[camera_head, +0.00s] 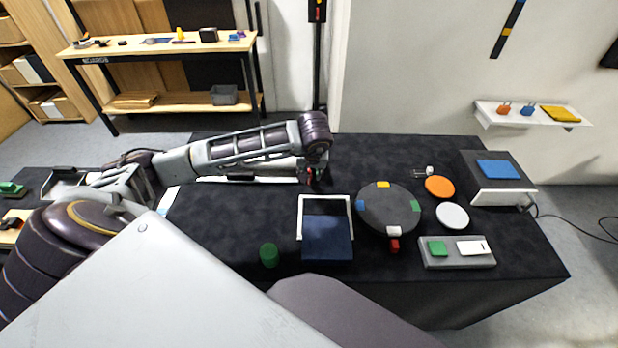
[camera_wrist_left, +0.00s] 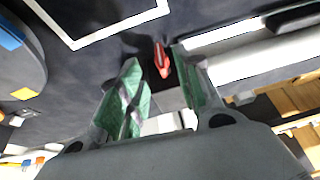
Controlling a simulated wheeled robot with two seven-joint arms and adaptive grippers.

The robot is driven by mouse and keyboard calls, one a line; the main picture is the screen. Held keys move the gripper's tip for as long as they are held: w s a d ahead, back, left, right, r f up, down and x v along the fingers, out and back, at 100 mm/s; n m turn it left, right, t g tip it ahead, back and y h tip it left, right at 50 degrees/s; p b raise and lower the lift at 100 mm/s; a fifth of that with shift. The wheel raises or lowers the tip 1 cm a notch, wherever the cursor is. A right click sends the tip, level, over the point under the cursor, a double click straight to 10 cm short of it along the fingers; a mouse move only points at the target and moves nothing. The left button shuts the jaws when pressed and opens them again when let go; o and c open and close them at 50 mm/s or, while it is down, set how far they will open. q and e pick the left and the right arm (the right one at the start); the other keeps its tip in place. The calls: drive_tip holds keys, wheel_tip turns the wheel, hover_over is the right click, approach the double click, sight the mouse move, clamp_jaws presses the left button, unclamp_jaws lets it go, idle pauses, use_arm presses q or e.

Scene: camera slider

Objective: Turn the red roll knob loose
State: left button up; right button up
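The red roll knob (camera_wrist_left: 162,60) shows in the left wrist view as a small red, elongated piece at the tips of my left gripper (camera_wrist_left: 155,72). The two green-padded fingers stand apart, one on each side of it. I cannot tell whether either pad touches it. In the head view my left gripper (camera_head: 312,180) points down over the back middle of the black table, in front of a white rail-like piece (camera_head: 262,178). The arm largely hides what is under it there. My right gripper is not in view.
A green cylinder (camera_head: 269,255) stands front left.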

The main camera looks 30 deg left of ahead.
sight(309, 185)
use_arm(q)
drive_tip(key=shift+x, duration=3.5)
drive_tip(key=shift+c, duration=0.3)
clamp_jaws()
